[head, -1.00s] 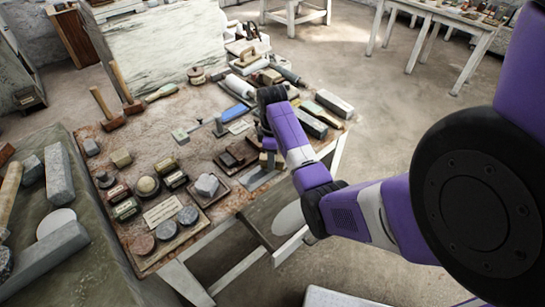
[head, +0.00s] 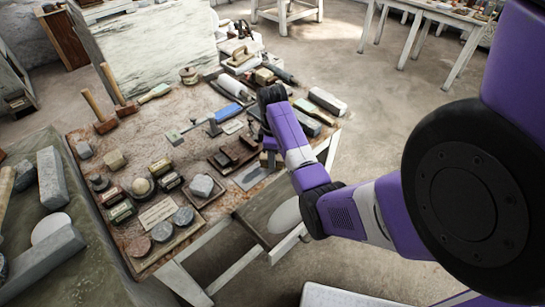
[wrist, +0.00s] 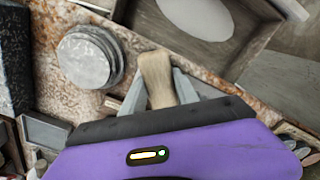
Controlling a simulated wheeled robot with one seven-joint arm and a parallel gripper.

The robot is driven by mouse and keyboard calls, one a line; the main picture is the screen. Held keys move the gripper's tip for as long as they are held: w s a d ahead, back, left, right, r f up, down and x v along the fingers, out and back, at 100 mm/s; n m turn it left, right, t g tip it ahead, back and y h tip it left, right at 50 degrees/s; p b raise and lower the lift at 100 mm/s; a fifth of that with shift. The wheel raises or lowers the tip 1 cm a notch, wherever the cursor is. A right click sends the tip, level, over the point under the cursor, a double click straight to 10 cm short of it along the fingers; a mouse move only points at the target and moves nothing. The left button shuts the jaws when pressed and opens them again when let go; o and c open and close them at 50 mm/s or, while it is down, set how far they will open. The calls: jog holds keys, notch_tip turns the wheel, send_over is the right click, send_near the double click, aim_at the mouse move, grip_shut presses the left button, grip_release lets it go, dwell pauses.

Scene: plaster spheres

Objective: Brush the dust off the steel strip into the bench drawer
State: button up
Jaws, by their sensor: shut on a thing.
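My gripper (wrist: 158,92) is shut on a tan brush (wrist: 156,72), whose pale end shows between the fingers in the wrist view. In the head view my gripper (head: 269,145) is partly hidden by my forearm, over the bench's right edge. A flat grey plate, apparently the steel strip (head: 250,179), lies just below it near that edge. I cannot make out dust on it or tell whether the brush touches it. The bench drawer (head: 262,209) stands open below the edge, with a pale oval (head: 286,213) in it. The oval also shows in the wrist view (wrist: 200,14).
A stone in a tray (head: 201,186), dark blocks (head: 232,152) and small labelled boxes (head: 160,167) crowd the bench left of my gripper. A round grey disc (wrist: 88,56) sits close by in the wrist view.

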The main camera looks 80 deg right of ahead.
aim_at(261, 155)
jog(key=shift+w+a, duration=0.15)
jog(key=shift+w, duration=0.9)
jog(key=shift+w+a, duration=0.15)
jog(key=shift+w, duration=0.9)
jog(key=shift+s, duration=0.1)
jog(key=shift+s+d, duration=0.15)
jog(key=shift+s, duration=0.9)
jog(key=shift+s+d, duration=0.15)
jog(key=shift+s, duration=0.9)
jog(key=shift+w, duration=0.1)
jog(key=shift+w+a, duration=0.15)
jog(key=shift+w, duration=0.95)
jog(key=shift+w+a, duration=0.15)
jog(key=shift+w, duration=0.9)
jog(key=shift+r, duration=0.1)
